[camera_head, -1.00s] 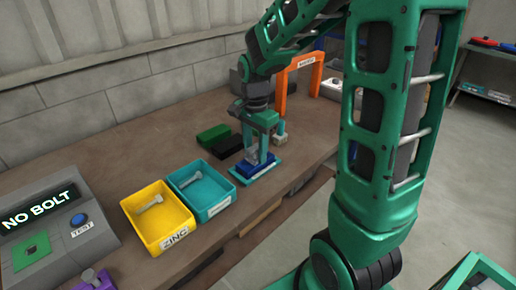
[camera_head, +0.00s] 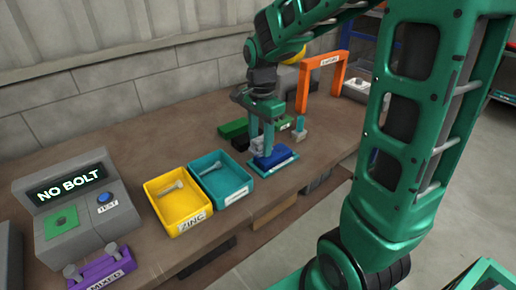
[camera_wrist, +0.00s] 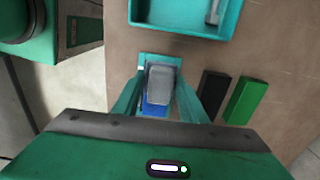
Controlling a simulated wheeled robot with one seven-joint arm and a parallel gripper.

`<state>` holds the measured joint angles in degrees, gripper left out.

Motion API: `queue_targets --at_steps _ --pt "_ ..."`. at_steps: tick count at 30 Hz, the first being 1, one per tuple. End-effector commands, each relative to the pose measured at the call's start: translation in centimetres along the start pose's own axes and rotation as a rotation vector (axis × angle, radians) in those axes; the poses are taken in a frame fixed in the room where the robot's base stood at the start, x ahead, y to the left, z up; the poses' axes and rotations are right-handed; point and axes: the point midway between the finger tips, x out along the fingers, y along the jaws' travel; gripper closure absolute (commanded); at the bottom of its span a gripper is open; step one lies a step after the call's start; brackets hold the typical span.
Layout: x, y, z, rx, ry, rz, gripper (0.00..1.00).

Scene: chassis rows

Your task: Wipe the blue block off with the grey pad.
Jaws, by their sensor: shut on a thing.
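The blue block (camera_head: 280,157) sits on a small teal plate on the bench. In the wrist view the blue block (camera_wrist: 155,108) shows below the pad, and the teal plate (camera_wrist: 158,57) shows beyond it. My gripper (camera_head: 264,150) points down over the block, shut on the grey pad (camera_wrist: 163,80). The pad lies over part of the block's top and seems to touch it, though a small gap cannot be ruled out. In the head view my fingers hide most of the pad. Any dirt on the block cannot be made out.
A green block (camera_head: 232,128) and a black block (camera_head: 240,143) lie close behind my gripper. A teal bin (camera_head: 222,181) and a yellow ZINC bin (camera_head: 178,202), each with a bolt, stand to the left. An orange arch (camera_head: 322,70) stands behind right. The bench's front edge is near.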

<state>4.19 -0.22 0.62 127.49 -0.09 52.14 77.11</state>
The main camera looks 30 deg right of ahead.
Motion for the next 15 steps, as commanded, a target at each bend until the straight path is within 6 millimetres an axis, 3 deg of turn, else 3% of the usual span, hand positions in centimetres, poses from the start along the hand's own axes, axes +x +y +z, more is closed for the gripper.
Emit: queue_targets --at_steps 15 --pt "-4.1 0.2 -0.5 0.007 0.000 0.000 0.86"
